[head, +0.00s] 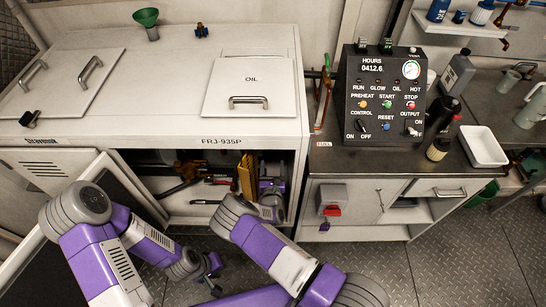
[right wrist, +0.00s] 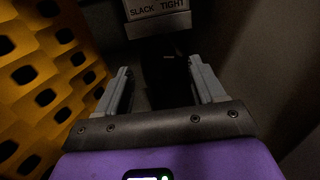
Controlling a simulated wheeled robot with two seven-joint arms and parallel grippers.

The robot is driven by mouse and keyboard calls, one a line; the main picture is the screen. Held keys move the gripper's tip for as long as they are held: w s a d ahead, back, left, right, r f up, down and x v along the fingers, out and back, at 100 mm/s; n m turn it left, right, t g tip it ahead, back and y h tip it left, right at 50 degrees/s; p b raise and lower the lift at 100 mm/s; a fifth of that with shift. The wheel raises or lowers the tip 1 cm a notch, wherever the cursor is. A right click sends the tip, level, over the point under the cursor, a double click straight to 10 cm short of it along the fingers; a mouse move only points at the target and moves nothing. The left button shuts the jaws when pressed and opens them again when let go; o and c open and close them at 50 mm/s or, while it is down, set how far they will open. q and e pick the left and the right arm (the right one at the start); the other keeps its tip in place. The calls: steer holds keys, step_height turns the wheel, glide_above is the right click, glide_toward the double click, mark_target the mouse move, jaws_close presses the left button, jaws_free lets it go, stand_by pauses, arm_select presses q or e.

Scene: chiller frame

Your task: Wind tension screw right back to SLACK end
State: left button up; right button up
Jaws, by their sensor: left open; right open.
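In the right wrist view a pale label plate (right wrist: 157,10) reads SLACK on its left and TIGHT on its right. A dark shape stands below it, between and beyond my fingers; it is too dark to tell whether this is the tension screw. My right gripper (right wrist: 164,76) is open with nothing visibly held between its two grey fingers. In the head view my right arm reaches into the open cabinet bay under the FRJ-935P panel, beside a yellow part. My left gripper (head: 214,286) is open and empty, low in front of the cabinet, over the floor.
A yellow perforated guard (right wrist: 45,80) stands close on the left of my right gripper; it also shows in the head view (head: 248,175). A dark wall is on the right. The open cabinet door (head: 80,207) is near my left arm. The control box (head: 385,100) stands on the bench.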

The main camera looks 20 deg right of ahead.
mark_target(273, 155)
steer(key=b+x, duration=0.1)
steer(key=x, duration=0.4)
steer(key=c, duration=1)
steer(key=shift+c, duration=0.2)
